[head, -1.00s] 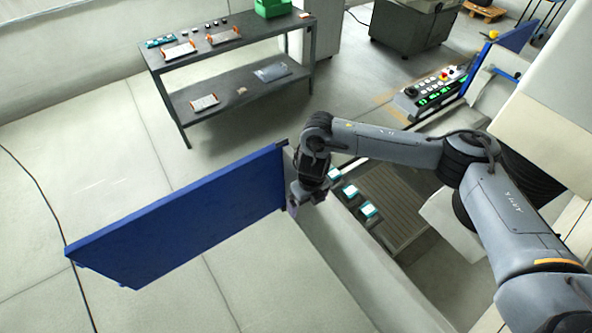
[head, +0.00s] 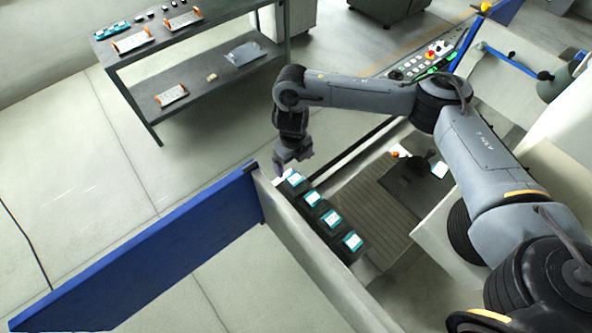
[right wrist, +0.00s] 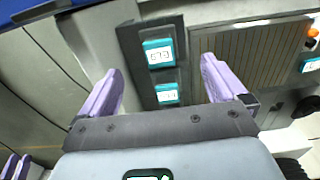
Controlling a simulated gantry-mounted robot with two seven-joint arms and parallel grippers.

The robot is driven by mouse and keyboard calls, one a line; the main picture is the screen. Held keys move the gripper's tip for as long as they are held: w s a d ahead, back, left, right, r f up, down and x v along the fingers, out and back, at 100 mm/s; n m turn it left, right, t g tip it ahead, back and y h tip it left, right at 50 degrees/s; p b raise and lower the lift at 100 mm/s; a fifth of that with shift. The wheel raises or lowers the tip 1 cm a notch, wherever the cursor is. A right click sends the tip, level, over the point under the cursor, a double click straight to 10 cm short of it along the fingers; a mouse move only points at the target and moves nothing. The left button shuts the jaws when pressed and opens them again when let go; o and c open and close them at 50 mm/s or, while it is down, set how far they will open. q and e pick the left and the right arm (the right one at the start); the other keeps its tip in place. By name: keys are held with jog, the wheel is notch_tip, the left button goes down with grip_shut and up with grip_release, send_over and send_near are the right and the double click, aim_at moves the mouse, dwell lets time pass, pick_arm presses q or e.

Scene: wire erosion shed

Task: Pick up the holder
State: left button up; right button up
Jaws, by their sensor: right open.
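Several dark block-like holders with cyan-edged white labels stand in a row along the machine tank's inner edge in the head view; the far one (head: 292,178) is nearest my right gripper (head: 292,160). I cannot tell which holder the task means. My right gripper is open and empty, just above the row's far end. In the right wrist view, two labels, on an upper holder (right wrist: 159,53) and a lower one (right wrist: 167,94), show between its spread purple fingers (right wrist: 160,70). Small purple prongs (right wrist: 16,166), perhaps my left gripper, show at the lower left; their state is unclear.
The pale tank wall (head: 310,250) runs beside the row, and a blue panel (head: 150,260) extends left from it. A slatted plate (head: 365,205) lies right of the row. A dark block with a similar label (head: 439,170) stands farther right. A grey two-shelf table (head: 200,85) is behind.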

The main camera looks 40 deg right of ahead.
aim_at(295, 179)
jog(key=f, duration=0.5)
jog(key=shift+s+a+b, duration=0.2)
jog(key=shift+s+b, duration=0.05)
jog(key=shift+b, duration=0.05)
jog(key=shift+s+f+p, duration=0.1)
jog(key=shift+f+p, duration=0.4)
jog(key=shift+f, duration=0.1)
jog(key=f, duration=0.1)
jog(key=f+p, duration=0.1)
jog(key=f, duration=0.1)
jog(key=shift+s+f, duration=0.1)
jog(key=shift+s, duration=0.15)
jog(key=shift+f, duration=0.55)
jog(key=shift+w, duration=0.1)
jog(key=c, duration=0.8)
pick_arm(q)
jog(key=shift+s+a+r, duration=0.25)
jog(key=shift+a+r, duration=0.1)
jog(key=shift+r, duration=0.4)
pick_arm(e)
jog(key=shift+r, duration=0.1)
jog(key=c, duration=0.7)
